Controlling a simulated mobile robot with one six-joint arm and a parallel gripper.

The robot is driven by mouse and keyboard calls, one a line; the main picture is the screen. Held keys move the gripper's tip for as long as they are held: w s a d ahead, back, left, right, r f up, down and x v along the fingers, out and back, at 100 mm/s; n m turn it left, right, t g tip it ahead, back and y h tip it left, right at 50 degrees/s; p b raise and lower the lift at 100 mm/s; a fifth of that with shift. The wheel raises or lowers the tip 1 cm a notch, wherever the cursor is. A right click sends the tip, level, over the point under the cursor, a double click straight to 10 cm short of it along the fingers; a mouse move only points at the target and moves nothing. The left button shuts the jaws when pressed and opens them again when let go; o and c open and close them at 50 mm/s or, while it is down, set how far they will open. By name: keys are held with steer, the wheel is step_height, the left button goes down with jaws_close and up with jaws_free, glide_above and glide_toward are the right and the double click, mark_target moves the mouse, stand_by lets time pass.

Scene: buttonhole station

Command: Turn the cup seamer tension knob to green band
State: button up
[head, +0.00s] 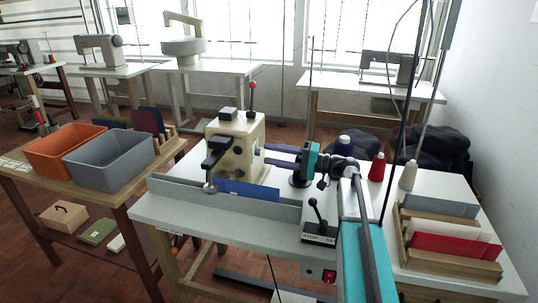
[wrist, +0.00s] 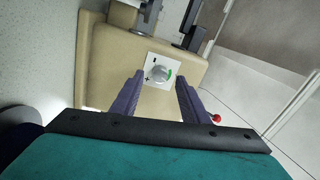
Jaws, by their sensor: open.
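The cream sewing machine (head: 240,140) stands on the white table, and its side fills the upper middle of the wrist view (wrist: 105,65). A round silver knob (wrist: 158,72) sits on a white square plate there, with a green band along its right side and plus and minus marks. My gripper (wrist: 160,79) is open. Its two purple fingers point at the machine, one on each side of the knob in the picture; I cannot tell whether they touch it. In the head view my gripper (head: 269,155) is at the machine's right side, and the knob is hidden.
The white table (head: 160,212) also bears a small black-handled lever box (head: 318,225), a blue cloth (head: 248,190), thread cones (head: 377,167) and a wooden rack (head: 450,262). A red-balled lever (head: 251,87) rises from the machine. Orange (head: 62,152) and grey bins (head: 108,163) stand left.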

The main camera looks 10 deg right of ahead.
steer(key=v, duration=1.1)
steer(key=shift+s+d, duration=0.2)
steer(key=shift+d, duration=0.2)
steer(key=shift+f, duration=0.1)
steer(key=m+p, duration=0.6)
steer(key=p, duration=0.1)
steer(key=m+p, duration=0.6)
steer(key=a+r+m+h+p, duration=0.1)
steer(key=m+p, duration=0.5)
steer(key=p, duration=0.1)
steer(key=shift+s+r+m+t+p, duration=0.1)
steer(key=shift+s+m+t+p, duration=0.25)
steer(key=shift+m+t, duration=0.05)
